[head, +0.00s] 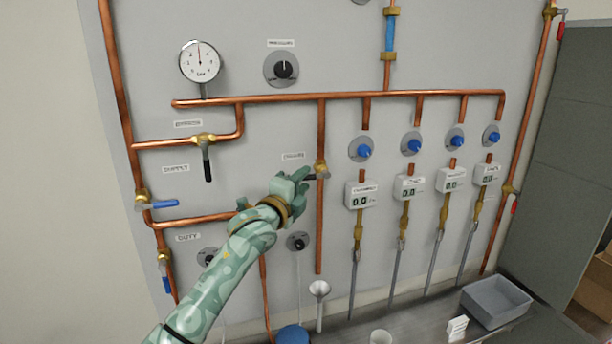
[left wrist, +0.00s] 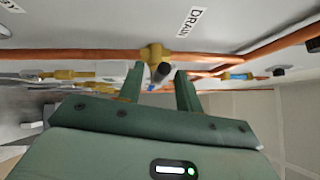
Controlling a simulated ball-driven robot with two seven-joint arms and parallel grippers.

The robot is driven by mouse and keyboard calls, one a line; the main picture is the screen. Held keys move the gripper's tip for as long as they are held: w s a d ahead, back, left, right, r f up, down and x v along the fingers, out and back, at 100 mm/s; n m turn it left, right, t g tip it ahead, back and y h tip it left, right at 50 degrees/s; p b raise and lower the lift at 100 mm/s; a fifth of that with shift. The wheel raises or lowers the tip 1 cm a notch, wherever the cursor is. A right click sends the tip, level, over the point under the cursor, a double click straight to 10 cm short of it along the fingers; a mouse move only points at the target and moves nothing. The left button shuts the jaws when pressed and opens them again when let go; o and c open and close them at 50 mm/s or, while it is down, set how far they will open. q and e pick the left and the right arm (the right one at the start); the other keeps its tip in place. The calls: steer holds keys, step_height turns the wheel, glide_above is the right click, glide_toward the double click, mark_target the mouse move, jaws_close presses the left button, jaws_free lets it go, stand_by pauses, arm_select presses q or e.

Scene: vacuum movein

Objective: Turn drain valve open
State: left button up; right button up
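The drain valve is a brass body (head: 321,167) on a vertical copper pipe, right of a small label in the head view. Its dark handle (head: 318,177) is partly hidden by my gripper. In the left wrist view the brass valve (left wrist: 155,53) sits beyond my fingertips, near the DRAIN label (left wrist: 189,22). Its black handle (left wrist: 163,72) points towards the camera, between the two fingers, with gaps on both sides. My left gripper (head: 304,177) is open and close to the valve; it also shows in the left wrist view (left wrist: 158,76). My right gripper is not in view.
A lever valve with a dark handle (head: 207,165) and a pressure gauge (head: 200,62) are at upper left. Blue knobs (head: 361,149) and display boxes (head: 361,194) are at right. A funnel (head: 319,289) stands below the drain pipe. A grey tray (head: 497,301) rests on the bench.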

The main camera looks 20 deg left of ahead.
arm_select(q)
steer(key=shift+x, duration=1.15)
jaws_close()
